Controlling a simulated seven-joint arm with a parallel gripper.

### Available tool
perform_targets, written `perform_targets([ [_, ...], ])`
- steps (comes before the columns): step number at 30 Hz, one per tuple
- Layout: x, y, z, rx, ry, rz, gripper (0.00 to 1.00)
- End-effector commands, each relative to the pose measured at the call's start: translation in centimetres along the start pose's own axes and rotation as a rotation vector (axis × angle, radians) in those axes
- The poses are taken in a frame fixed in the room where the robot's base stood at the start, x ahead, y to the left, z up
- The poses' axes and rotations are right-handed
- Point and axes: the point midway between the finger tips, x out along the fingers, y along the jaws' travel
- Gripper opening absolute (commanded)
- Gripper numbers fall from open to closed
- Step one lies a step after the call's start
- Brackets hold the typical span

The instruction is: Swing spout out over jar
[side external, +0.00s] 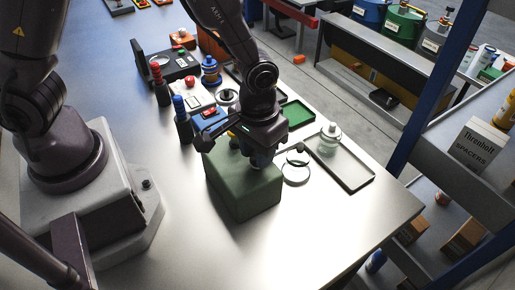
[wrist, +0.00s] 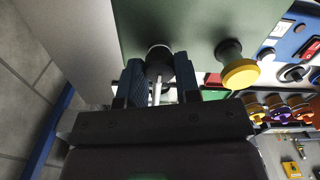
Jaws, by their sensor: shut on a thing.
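A green box-shaped container (side external: 243,190) stands on the grey table in the side view. Its green top (wrist: 200,25) fills the upper middle of the wrist view, with a yellow cap (wrist: 238,70) on it. My gripper (wrist: 160,84) is at this top, its two blue fingers shut on the spout (wrist: 157,60), which shows as a dark round end with a pale rod. In the side view my gripper (side external: 257,160) hides most of the spout.
A ring-shaped item (side external: 296,167) lies close right of the container. The grey tray (side external: 348,168) and a green tray (side external: 297,113) lie beyond. Bottles (side external: 182,118) and small devices crowd the table behind. The front of the table is clear.

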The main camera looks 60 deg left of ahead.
Motion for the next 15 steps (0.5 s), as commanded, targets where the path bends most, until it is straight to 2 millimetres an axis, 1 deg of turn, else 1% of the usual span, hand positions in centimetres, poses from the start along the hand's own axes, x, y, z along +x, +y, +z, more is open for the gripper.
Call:
perform_targets([
  [15, -0.12, 0.03, -0.09, -0.039, 0.002, 0.002, 0.0],
])
